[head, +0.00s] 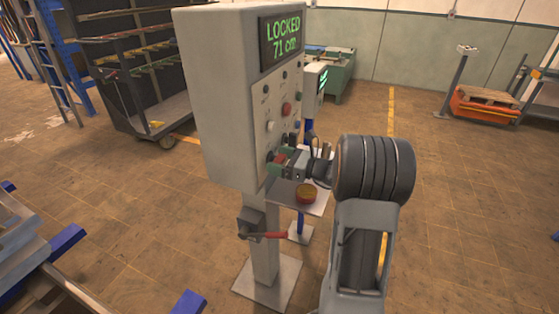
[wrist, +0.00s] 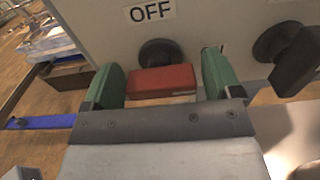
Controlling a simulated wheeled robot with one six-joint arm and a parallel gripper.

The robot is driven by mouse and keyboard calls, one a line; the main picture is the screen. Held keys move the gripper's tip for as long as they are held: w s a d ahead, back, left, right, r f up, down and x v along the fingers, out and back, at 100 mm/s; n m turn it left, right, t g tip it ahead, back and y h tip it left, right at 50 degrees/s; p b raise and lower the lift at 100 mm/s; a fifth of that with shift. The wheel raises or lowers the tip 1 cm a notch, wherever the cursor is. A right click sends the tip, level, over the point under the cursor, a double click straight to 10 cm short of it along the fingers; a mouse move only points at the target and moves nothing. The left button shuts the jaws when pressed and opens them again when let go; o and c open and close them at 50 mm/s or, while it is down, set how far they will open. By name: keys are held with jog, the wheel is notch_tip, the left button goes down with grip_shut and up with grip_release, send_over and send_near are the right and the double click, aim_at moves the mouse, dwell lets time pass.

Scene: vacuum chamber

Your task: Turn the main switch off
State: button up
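The main switch appears to be the red handle (wrist: 163,80) on a dark round base low on the grey control cabinet (head: 225,100). In the wrist view its bar lies level, below a white "OFF" label (wrist: 150,12). It also shows in the head view (head: 281,158), partly covered by my gripper. My gripper (wrist: 165,82) has its two green fingers on either side of the handle. The left finger is very close to the handle end and a narrow gap shows at the right finger, so it looks open around it. The gripper also shows at the cabinet face (head: 278,163).
A black knob (wrist: 297,62) stands close right of my gripper. The cabinet display (head: 283,40) reads "LOCKED 71 cm". A small shelf (head: 290,197) holds a round yellow-and-red item (head: 306,193) below. A red lever (head: 265,235) sticks out from the post.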

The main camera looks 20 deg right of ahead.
jog(key=c, duration=0.8)
jog(key=shift+o, duration=0.2)
jog(key=shift+f+b, duration=0.15)
jog(key=shift+b, duration=0.2)
jog(key=n+b, duration=0.1)
jog(key=b, duration=0.1)
jog(key=n+b, duration=0.1)
jog(key=b, duration=0.1)
jog(key=shift+f+n, duration=0.25)
jog(key=shift+n, duration=0.15)
jog(key=n+b, duration=0.3)
jog(key=b, duration=0.2)
jog(key=n+b, duration=0.3)
jog(key=b, duration=0.2)
jog(key=shift+s+a+f, duration=0.1)
jog(key=shift+a+f, duration=0.05)
jog(key=n+b, duration=0.5)
jog(key=b, duration=0.3)
jog(key=shift+n, duration=0.3)
jog(key=n+b, duration=0.3)
jog(key=b, duration=0.1)
jog(key=shift+r, duration=0.2)
jog(key=shift+n, duration=0.4)
